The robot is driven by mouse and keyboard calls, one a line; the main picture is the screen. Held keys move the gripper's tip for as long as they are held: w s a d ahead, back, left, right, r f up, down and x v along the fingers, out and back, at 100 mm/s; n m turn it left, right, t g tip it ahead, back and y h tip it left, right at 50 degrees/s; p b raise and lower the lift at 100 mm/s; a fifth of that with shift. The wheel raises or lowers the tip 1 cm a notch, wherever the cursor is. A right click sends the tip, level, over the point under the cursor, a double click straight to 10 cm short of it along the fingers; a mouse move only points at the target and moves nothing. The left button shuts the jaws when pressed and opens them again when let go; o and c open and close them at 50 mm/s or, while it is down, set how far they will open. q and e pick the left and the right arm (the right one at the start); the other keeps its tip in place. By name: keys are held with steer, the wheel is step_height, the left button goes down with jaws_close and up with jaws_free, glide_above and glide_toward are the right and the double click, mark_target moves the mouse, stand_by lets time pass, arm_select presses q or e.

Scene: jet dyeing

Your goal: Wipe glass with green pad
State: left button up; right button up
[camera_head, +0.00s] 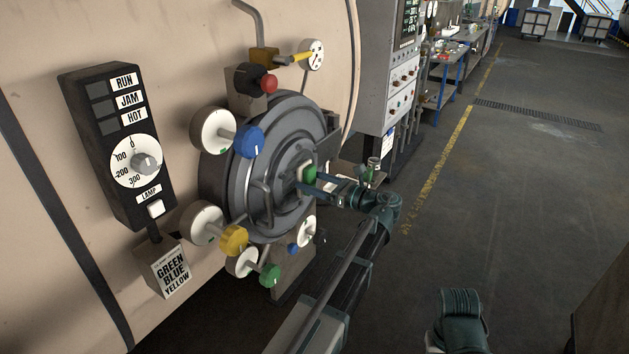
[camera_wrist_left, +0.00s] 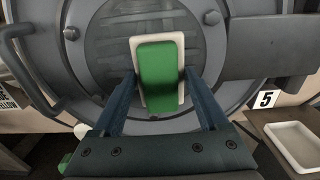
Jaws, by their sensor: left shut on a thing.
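My left gripper (camera_head: 316,181) is in front of the round grey door of the big beige machine, its fingers pointing at the door's middle. It is shut on the green pad (camera_head: 309,174), which has a white border or backing. In the left wrist view the green pad (camera_wrist_left: 157,70) stands upright between the two fingers. Behind it is the dark round glass (camera_wrist_left: 112,45) in the door's ring. The pad hides part of the glass, and I cannot tell whether they touch. My right gripper is not in view.
Knobs ring the door, including a blue knob (camera_head: 249,141), a yellow knob (camera_head: 234,239) and a red knob (camera_head: 269,84). A bar handle (camera_head: 264,205) stands out from the door. A white tray (camera_wrist_left: 296,145) lies at lower right in the wrist view. Open floor (camera_head: 500,200) is at right.

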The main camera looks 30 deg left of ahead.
mark_target(287, 190)
arm_select(q)
steer(key=shift+s+a, duration=0.2)
steer(key=shift+s, duration=1.6)
steer(key=shift+s+a, duration=0.15)
steer(key=shift+s, duration=1.6)
steer(key=shift+d, duration=0.55)
steer(key=shift+s+d, duration=0.2)
steer(key=shift+d, duration=2.2)
steer(key=shift+d, duration=0.15)
steer(key=d, duration=0.2)
steer(key=shift+s+d, duration=0.1)
steer(key=shift+d, duration=0.3)
